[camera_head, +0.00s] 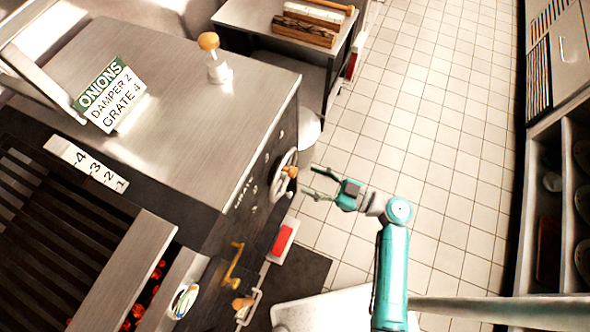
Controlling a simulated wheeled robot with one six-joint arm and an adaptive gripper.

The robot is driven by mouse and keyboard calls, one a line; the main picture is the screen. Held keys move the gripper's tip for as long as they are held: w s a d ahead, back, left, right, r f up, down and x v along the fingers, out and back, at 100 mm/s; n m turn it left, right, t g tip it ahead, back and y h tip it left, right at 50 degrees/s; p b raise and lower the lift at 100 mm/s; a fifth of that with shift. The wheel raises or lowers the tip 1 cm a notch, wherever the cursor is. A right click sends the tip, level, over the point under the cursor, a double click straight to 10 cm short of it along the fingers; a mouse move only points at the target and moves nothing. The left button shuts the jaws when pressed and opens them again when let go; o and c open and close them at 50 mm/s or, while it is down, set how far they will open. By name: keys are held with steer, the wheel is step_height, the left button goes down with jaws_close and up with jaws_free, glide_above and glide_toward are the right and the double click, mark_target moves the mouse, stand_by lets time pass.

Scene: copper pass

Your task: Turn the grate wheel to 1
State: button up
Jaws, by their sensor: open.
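The grate wheel (281,182) is a metal handwheel on the side of the steel grill unit, with the word GRATE beside it and a wooden knob (291,172) on its rim. My gripper (309,181) is open and empty, its fingers toward the wheel. It looks close to the knob, but I cannot tell whether it touches. A white scale (86,163) marked 4, 3, 2, 1 lies on the grill top. A sign (111,96) reads ONIONS, DAMPER 2, GRATE 4. I cannot make out a pointer at the scale.
The slatted grill grate (55,245) fills the lower left, with glowing coals (140,304) beside it. Tiled floor (425,125) is clear at right, up to shelves (560,190).

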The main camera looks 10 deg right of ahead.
mark_target(294, 173)
steer(key=shift+x, duration=2.95)
jaws_close()
